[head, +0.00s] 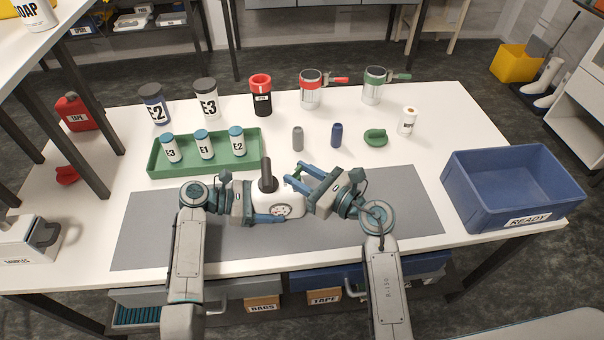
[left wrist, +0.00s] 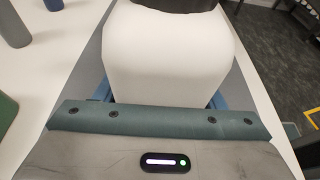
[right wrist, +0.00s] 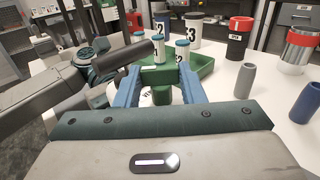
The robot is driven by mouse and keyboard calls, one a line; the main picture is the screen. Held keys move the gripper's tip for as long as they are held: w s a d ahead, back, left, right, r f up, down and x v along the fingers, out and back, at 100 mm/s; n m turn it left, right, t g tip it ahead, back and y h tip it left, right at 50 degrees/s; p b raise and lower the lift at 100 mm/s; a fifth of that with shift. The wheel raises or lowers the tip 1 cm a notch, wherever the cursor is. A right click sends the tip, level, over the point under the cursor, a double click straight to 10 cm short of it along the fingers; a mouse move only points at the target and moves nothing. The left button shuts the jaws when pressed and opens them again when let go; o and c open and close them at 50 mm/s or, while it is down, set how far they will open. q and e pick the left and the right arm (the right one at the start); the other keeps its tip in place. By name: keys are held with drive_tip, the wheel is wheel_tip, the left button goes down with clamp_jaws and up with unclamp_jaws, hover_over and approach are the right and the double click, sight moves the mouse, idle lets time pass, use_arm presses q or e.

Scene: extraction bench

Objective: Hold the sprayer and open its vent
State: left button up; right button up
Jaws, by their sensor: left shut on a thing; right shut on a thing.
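The sprayer (head: 267,200) is a white, rounded bottle with a black upright top (head: 266,174) and a small label low on its front. It stands upright over the grey mat. My left gripper (head: 272,206) is shut around its body; the white body fills the space between the fingers in the left wrist view (left wrist: 170,60). My right gripper (head: 296,175) is at the sprayer's right side, shut on a small green part, seemingly the vent (right wrist: 160,77). The fingers hide much of this part, so its setting cannot be told. The black top slants across the right wrist view (right wrist: 122,62).
The grey mat (head: 400,215) is otherwise clear. Behind it are a green tray (head: 255,163) with labelled bottles, grey and blue cylinders, and a green object (head: 375,137). A blue READY bin (head: 525,208) stands at right. Taller jars and mugs line the back.

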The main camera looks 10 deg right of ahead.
drive_tip(key=shift+f, duration=0.1)
idle(0.4)
drive_tip(key=o, duration=1)
drive_tip(key=v, duration=1.2)
drive_tip(key=shift+s, duration=0.1)
